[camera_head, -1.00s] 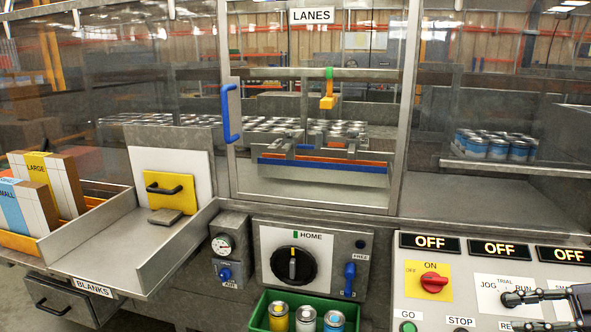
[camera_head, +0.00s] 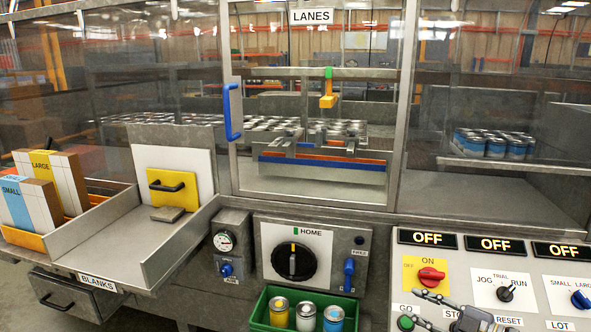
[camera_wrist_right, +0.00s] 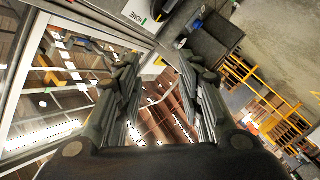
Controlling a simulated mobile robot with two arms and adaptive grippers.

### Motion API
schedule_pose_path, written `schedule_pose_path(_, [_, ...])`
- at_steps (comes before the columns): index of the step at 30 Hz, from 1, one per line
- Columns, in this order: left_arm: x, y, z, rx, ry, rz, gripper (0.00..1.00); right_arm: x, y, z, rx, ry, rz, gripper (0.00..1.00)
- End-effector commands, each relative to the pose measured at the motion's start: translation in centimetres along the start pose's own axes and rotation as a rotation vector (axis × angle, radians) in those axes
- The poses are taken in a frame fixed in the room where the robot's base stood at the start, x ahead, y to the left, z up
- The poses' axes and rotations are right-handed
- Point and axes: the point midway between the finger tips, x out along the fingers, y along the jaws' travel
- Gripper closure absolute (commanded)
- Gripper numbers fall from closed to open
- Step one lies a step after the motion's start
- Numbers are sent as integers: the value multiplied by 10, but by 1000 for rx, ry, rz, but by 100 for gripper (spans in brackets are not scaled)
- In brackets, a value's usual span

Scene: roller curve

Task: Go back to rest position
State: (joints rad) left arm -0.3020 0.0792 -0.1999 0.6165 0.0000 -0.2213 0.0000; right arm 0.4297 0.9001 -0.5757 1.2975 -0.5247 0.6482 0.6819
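My right gripper (camera_head: 412,307) is at the bottom right of the head view, in front of the lower edge of the control panel (camera_head: 449,270). Its two dark fingers are spread with nothing between them. In the right wrist view the fingers (camera_wrist_right: 158,75) also stand apart and empty, with the machine front at left and floor beyond. The gripper partly covers the GO and STOP labels; I cannot tell whether it touches the panel. My left gripper is not in view.
The panel has a red knob (camera_head: 431,275) and three OFF displays. A green bin (camera_head: 262,318) with three cans stands beside it. The HOME dial box (camera_head: 330,251) is above the bin. A blanks tray (camera_head: 110,245) juts out at left. The glass door (camera_head: 230,112) looks shut.

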Motion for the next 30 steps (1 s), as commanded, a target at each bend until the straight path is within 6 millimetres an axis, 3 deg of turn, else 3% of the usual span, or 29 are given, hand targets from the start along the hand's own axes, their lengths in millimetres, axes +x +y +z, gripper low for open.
schedule_pose_path(1, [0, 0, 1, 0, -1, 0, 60, 16, -18, -8, 35, -4, 55, 65])
schedule_pose_path(4, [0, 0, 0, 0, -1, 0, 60, 35, -38, -15, 99, -58, 175, 65])
schedule_pose_path(8, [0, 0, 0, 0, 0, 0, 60, 42, -67, -19, 211, -171, 304, 65])
schedule_pose_path(11, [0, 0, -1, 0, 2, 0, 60, 34, -92, -18, 310, -288, 376, 65])
schedule_pose_path(14, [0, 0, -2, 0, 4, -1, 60, 18, -123, -15, 420, -427, 419, 65])
schedule_pose_path(20, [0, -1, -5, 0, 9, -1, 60, -37, -200, -18, 647, -738, 408, 65])
schedule_pose_path(24, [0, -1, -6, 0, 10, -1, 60, -80, -250, -29, 776, -928, 343, 65])
schedule_pose_path(30, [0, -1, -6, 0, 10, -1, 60, -126, -300, -52, 892, -1100, 239, 65])
